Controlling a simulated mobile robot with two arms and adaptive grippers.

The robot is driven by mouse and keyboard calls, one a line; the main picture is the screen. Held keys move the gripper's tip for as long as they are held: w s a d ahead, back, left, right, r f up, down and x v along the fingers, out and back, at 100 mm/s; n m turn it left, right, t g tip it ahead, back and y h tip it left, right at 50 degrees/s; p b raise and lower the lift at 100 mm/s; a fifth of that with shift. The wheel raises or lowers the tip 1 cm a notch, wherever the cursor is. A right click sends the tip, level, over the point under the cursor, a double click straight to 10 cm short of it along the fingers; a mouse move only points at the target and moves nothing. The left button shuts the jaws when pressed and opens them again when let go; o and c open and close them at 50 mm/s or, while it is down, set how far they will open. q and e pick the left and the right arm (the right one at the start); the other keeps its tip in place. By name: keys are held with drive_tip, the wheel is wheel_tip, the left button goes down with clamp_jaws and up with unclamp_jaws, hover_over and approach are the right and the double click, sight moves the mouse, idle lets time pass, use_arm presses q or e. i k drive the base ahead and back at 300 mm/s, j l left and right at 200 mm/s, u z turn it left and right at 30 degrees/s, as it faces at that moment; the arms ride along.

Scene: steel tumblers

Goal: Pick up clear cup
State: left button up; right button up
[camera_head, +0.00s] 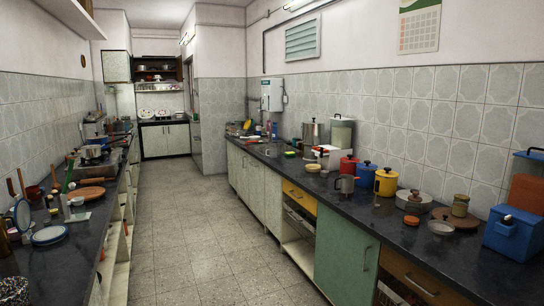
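No cup that is plainly clear can be made out from here. A small grey steel cup or jug (345,184) stands on the right counter, in front of the red pot. A small pale bowl-like dish (441,228) sits near the front of that counter; I cannot tell whether it is see-through. A tall pale container with a dark green lid (341,134) stands farther back by the wall. Neither of my grippers is in view.
The right counter (345,208) carries a red pot (348,166), a yellow canister (386,182) and a blue box (513,233). The left counter (75,232) is cluttered with plates and boards. The tiled floor (200,230) between them is clear.

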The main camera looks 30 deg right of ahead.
sight(273, 151)
drive_tip(key=i+l+z, duration=0.3)
drive_tip(key=i, duration=0.6)
drive_tip(key=i+z, duration=0.3)
drive_tip(key=i, duration=3.5)
drive_tip(key=i+j+z, duration=0.1)
drive_tip(key=i, duration=0.55)
drive_tip(key=i+j+z, duration=0.1)
drive_tip(key=i, duration=0.5)
